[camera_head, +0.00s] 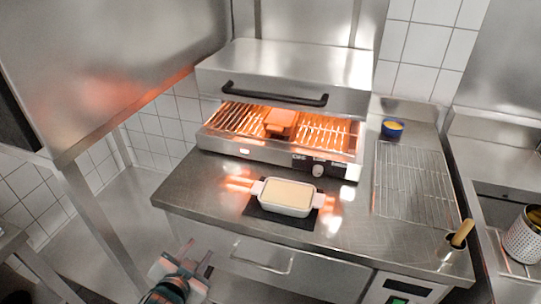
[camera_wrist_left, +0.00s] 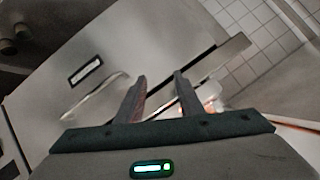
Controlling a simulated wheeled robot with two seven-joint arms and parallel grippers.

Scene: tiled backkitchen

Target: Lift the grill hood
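The grill hood (camera_head: 290,72) is a brushed steel cover at the back of the counter, with a long black handle (camera_head: 273,94) along its front lower edge. It sits above a glowing orange grill rack (camera_head: 325,132) with a brown piece of food (camera_head: 281,122) on it. A gap between hood and rack shows the rack. My left gripper (camera_head: 195,268) is low in front of the counter, far below and apart from the handle. In the left wrist view its two fingers (camera_wrist_left: 160,92) are apart with nothing between them. My right gripper is in neither view.
A white dish (camera_head: 286,196) stands on a dark mat before the grill. A drawer handle (camera_head: 262,258) juts from the counter front near my left gripper.

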